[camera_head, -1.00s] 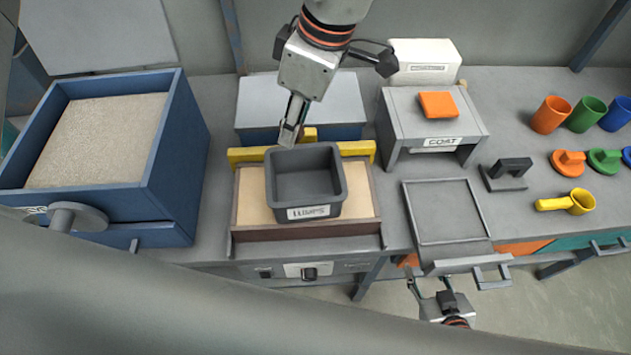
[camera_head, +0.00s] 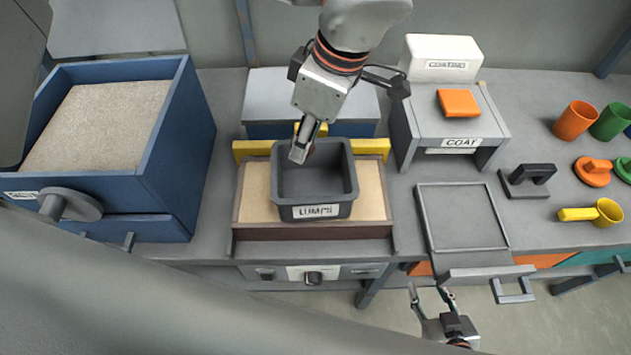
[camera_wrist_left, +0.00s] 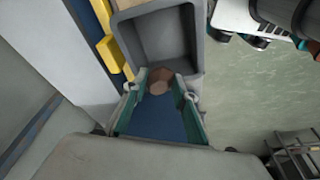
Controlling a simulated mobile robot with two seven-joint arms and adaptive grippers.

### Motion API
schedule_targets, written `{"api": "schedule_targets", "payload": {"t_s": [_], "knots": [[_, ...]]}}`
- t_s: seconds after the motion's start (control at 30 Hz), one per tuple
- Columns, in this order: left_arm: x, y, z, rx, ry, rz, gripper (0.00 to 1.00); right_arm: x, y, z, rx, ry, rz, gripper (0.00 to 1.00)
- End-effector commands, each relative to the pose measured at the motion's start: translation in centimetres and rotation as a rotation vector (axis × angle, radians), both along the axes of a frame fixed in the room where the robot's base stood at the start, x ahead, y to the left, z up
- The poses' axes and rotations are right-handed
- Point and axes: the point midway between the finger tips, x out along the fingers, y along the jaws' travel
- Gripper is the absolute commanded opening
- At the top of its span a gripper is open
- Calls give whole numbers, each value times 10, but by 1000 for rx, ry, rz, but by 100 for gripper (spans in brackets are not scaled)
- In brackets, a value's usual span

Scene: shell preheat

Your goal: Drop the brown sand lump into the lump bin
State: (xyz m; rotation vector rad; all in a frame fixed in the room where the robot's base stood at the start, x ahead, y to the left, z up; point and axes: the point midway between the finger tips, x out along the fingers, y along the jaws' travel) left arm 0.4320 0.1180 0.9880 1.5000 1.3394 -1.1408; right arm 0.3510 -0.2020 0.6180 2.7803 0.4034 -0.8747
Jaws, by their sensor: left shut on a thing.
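The lump bin (camera_head: 343,209) is a dark grey open box with a LUMPS label, upright on a tan-topped plate. Its visible inside looks empty. My left gripper (camera_head: 299,152) points down over the bin's back left part. It is shut on the brown sand lump (camera_wrist_left: 159,80), which shows between its fingertips in the left wrist view, in front of the near rim of the bin (camera_wrist_left: 203,50). The lump is mostly hidden in the head view. My right gripper (camera_head: 431,293) is open and empty at the bench's front edge, near a drawer handle.
A blue sand-filled box (camera_head: 180,150) stands left of the bin. Yellow bars (camera_head: 370,147) lie behind it. A COAT stand (camera_head: 470,125) with an orange block (camera_head: 458,103) and a grey tray (camera_head: 462,249) are to its right. Cups and lids sit far right.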

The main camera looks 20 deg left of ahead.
Motion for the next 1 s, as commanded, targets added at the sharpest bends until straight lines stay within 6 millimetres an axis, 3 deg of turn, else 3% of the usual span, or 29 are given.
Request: {"api": "schedule_targets", "payload": {"t_s": [0.03, 0.07, 0.1, 0.13, 0.57, 1.0], "knots": [[0, 0, 1, 0, -1, 1, 4, 0, 0, 1, 0, -1, 0, 40], [0, 0, 1, 0, -1, 1, 32, 0, 0, 1, 0, -1, 0, 40], [0, 0, 1, 0, -1, 1, 43, 1, 0, 1, 1, -2, 0, 40], [0, 0, 1, 0, -1, 1, 47, 1, 0, 2, 1, -2, 0, 40], [1, -2, 6, 0, -2, 0, 47, 1, -1, 2, 0, -2, -1, 40], [-1, -23, 84, -1, -6, 2, 47, 1, 0, 2, 1, -4, 0, 40]]}}
